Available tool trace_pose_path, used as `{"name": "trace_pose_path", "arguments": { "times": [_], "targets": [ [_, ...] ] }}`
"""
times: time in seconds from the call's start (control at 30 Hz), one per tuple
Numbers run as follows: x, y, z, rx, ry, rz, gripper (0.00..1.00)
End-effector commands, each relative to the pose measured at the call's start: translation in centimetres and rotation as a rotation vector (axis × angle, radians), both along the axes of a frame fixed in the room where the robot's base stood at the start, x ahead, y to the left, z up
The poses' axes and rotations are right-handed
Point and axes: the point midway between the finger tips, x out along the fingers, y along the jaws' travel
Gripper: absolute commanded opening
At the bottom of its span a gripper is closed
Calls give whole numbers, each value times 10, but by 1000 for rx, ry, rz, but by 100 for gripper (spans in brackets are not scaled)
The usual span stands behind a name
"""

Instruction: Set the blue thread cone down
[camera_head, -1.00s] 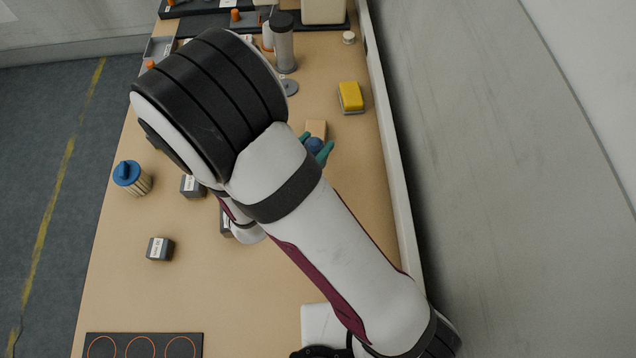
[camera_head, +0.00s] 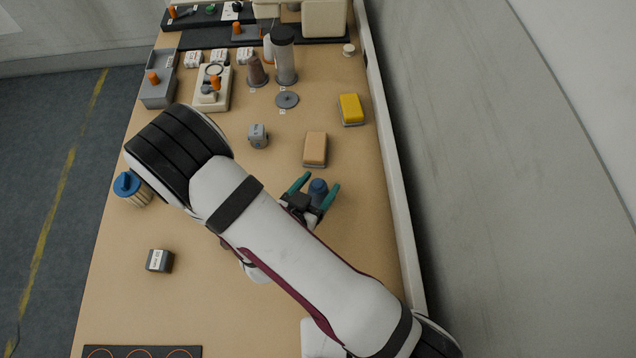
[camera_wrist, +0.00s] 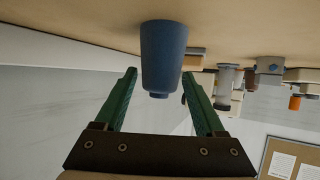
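The blue thread cone (camera_head: 318,187) is upright between the spread green fingers of my gripper (camera_head: 316,190). In the wrist view, which shows the table at the top, the blue cone (camera_wrist: 163,55) has its wide end against the table surface and its narrow end free. My gripper (camera_wrist: 160,85) is open there, with a slim gap between the left finger and the cone. The right fingertip is very close to the cone's edge, and I cannot tell whether they touch.
A tan block (camera_head: 315,148) lies just beyond the cone, and a yellow sponge-like block (camera_head: 350,108) farther back. A grey cube (camera_head: 258,135), a brown cone (camera_head: 257,72) and a grey disc (camera_head: 287,99) stand behind. The table to the cone's right is clear up to the wall rail.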

Motion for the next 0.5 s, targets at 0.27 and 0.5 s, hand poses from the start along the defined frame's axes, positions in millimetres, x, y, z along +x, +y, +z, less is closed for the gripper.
{"name": "trace_pose_path", "arguments": {
  "times": [0.27,0.5],
  "targets": [
    [0,0,0,0,0,0,81],
    [-22,14,15,2,-1,7,81]
  ]
}}
